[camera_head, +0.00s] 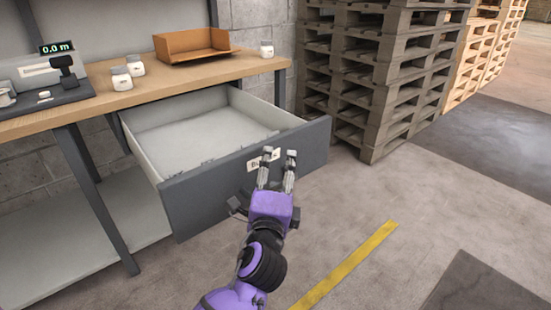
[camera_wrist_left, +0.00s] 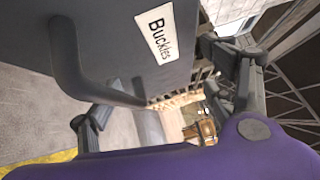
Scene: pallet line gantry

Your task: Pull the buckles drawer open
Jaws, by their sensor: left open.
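The buckles drawer (camera_head: 205,197) under the wooden bench is pulled well out, its pale inside showing. Its dark grey front carries a white label, partly hidden by my left gripper in the head view. In the left wrist view the label (camera_wrist_left: 156,33) reads "Buckles", and a dark bar handle (camera_wrist_left: 88,66) stands out from the front. My left gripper (camera_head: 279,155) is open, with its fingers close to the drawer front. Its fingers show on either side in the wrist view; whether they touch the handle I cannot tell. My right gripper is not in view.
The bench top (camera_head: 205,75) holds an orange-brown tray (camera_head: 190,50), white jars (camera_head: 134,66) and a device with a "0.0 m" display (camera_head: 57,48). Stacked pallets (camera_head: 370,80) stand right of the drawer. A yellow line (camera_head: 345,264) crosses the open floor in front.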

